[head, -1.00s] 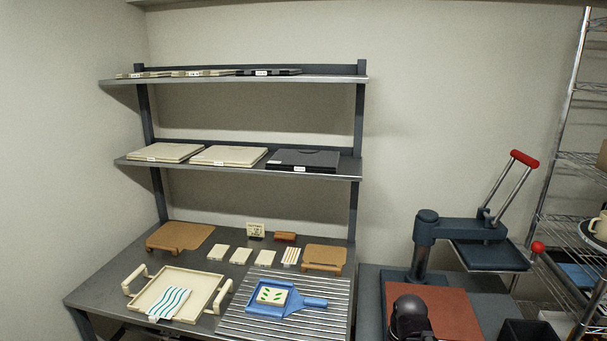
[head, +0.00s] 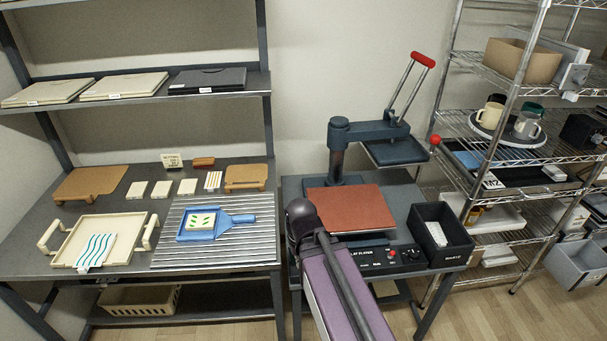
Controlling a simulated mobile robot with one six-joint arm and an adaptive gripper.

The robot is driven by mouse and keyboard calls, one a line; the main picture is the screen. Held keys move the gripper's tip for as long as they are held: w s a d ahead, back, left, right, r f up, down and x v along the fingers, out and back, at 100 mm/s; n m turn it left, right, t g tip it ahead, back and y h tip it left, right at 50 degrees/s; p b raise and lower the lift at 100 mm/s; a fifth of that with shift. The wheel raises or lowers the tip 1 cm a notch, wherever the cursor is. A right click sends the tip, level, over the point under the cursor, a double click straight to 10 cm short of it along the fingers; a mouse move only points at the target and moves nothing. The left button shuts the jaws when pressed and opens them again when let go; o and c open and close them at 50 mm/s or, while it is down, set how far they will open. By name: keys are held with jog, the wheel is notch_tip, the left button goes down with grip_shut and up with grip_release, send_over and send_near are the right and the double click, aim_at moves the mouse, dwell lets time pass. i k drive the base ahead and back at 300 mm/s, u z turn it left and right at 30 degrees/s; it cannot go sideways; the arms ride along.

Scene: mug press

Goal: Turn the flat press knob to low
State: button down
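The flat press (head: 338,134) stands on a dark table right of the middle in the head view. Its upper plate is swung up and aside, and its red-tipped handle (head: 422,59) is raised. Its reddish-brown lower pad (head: 350,209) is bare. A black control panel on its front edge carries a round dark knob (head: 411,252) and a small red part (head: 391,253). The knob's setting is too small to read. My arm rises from the bottom edge in front of the press and covers part of the panel. My gripper's fingers cannot be made out.
A black bin (head: 440,235) stands right of the panel. A wire rack (head: 505,150) with mugs is at the right. At the left, a worktable holds a cream tray (head: 62,252), a blue paddle (head: 236,218) and several small tiles. Wooden floor is clear at lower right.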

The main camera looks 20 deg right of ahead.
aim_at(412, 255)
jog(key=z, duration=1.25)
